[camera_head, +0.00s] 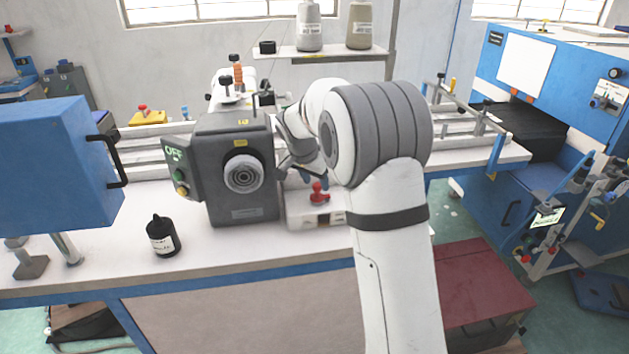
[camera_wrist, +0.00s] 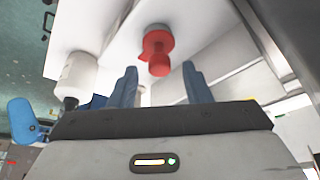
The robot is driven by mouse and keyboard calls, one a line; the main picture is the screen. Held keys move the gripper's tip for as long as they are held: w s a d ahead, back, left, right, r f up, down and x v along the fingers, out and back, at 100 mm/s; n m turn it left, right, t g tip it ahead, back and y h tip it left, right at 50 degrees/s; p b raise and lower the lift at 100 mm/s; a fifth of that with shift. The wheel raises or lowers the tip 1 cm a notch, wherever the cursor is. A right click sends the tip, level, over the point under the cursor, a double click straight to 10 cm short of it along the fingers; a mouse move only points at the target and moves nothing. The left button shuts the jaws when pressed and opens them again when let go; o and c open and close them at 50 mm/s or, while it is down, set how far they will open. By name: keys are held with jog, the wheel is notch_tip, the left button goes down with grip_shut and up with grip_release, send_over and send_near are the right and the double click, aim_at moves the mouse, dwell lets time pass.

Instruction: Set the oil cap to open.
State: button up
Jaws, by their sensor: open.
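The oil cap appears to be the red knob (camera_head: 318,193) on the white base of the sewing machine, right of the grey machine head. My gripper (camera_wrist: 161,84) is open, with a blue finger to each side of the cap's lever. Neither finger visibly touches it. In the head view my gripper (camera_head: 308,178) is just above the red cap, partly hidden by my arm.
The grey machine head (camera_head: 236,165), with a handwheel and a green "OFF" panel (camera_head: 174,153), stands close left of my gripper. A black bottle (camera_head: 162,238) stands on the white table (camera_head: 120,268). Thread cones (camera_head: 309,27) sit on a shelf behind.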

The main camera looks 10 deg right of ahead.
jog(key=shift+w+d+f, duration=0.15)
jog(key=shift+d+f, duration=0.05)
jog(key=shift+f, duration=0.4)
grip_shut()
